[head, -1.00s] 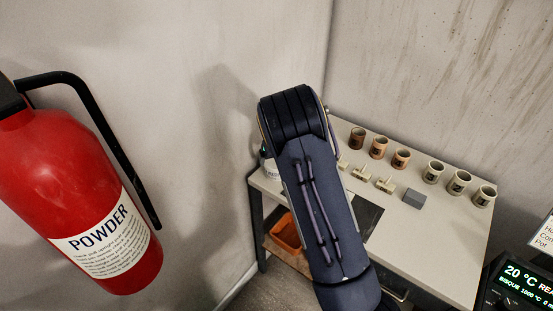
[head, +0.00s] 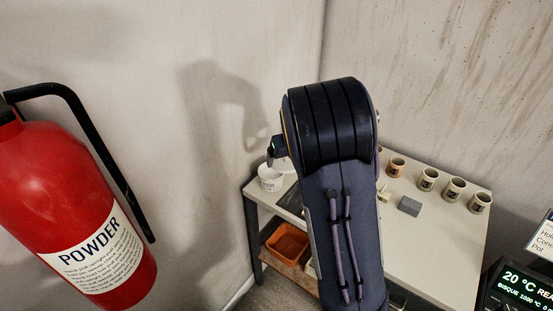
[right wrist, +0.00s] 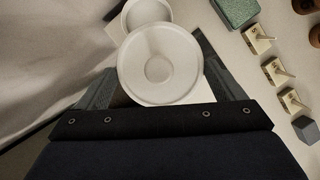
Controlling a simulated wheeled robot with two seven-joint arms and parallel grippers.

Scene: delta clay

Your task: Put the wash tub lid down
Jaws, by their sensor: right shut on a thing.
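The wash tub lid (right wrist: 158,66) is a round white disc with a raised rim and a central knob or recess. It fills the space in front of my right gripper (head: 274,152), which is shut on it; the fingertips are largely hidden behind the lid in the right wrist view. The white wash tub (head: 270,179) stands at the table's back left corner in the head view. In the right wrist view the tub (right wrist: 148,12) shows just beyond the lid, which overlaps part of it. My left gripper is not in view.
The pale table (head: 435,245) holds several mugs (head: 453,189), a grey block (head: 409,206) and small cream stamps (right wrist: 273,70). A green box (right wrist: 235,12) lies right of the tub. An orange bin (head: 287,244) sits on the lower shelf. A red extinguisher (head: 75,200) is at left.

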